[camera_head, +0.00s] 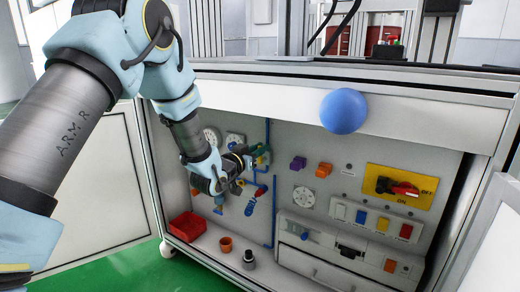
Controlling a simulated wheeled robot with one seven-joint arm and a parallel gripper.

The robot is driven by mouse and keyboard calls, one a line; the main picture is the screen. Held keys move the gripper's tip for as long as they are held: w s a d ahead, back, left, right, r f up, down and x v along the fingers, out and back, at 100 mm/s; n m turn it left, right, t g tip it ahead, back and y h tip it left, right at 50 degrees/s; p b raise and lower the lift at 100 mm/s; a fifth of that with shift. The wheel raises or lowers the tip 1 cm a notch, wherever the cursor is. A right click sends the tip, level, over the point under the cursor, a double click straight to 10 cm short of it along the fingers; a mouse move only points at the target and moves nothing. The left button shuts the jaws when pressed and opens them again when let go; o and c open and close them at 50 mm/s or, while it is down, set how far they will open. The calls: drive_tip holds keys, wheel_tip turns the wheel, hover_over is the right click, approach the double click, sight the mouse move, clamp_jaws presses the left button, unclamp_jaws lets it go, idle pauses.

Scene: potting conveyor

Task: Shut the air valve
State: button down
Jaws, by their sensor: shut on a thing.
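My gripper (246,163) reaches into the open cabinet from the upper left and is shut at the air valve (263,155). The valve sits on the thin blue pipe (269,205) on the light back panel. It looks small and greenish-blue, and my gripper partly covers it. The handle's exact angle is too small and hidden to tell.
A blue coiled hose (251,200) hangs below my gripper. A red bin (187,226) and orange pot (226,245) stand on the cabinet floor.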

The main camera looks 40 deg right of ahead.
drive_tip(key=shift+w, duration=0.1)
idle(0.4)
drive_tip(key=n, duration=0.1)
drive_tip(key=w+n+p, duration=0.1)
drive_tip(key=n, duration=0.2)
drive_tip(key=shift+w+a, duration=0.25)
drive_tip(key=shift+w+a+f+n+p, duration=0.1)
drive_tip(key=shift+w+f+n+p, duration=0.6)
drive_tip(key=shift+n, duration=1.65)
drive_tip(key=shift+w+a+f+n+p, duration=0.2)
drive_tip(key=shift+f+n+p, duration=0.55)
drive_tip(key=shift+n, duration=1.55)
drive_tip(key=shift+w+a+f+n+p, duration=0.1)
drive_tip(key=shift+w+f+n+p, duration=0.65)
drive_tip(key=shift+n, duration=1.6)
drive_tip(key=shift+s+f+b, duration=0.2)
drive_tip(key=shift+b, duration=0.15)
drive_tip(key=c, duration=0.8)
unclamp_jaws()
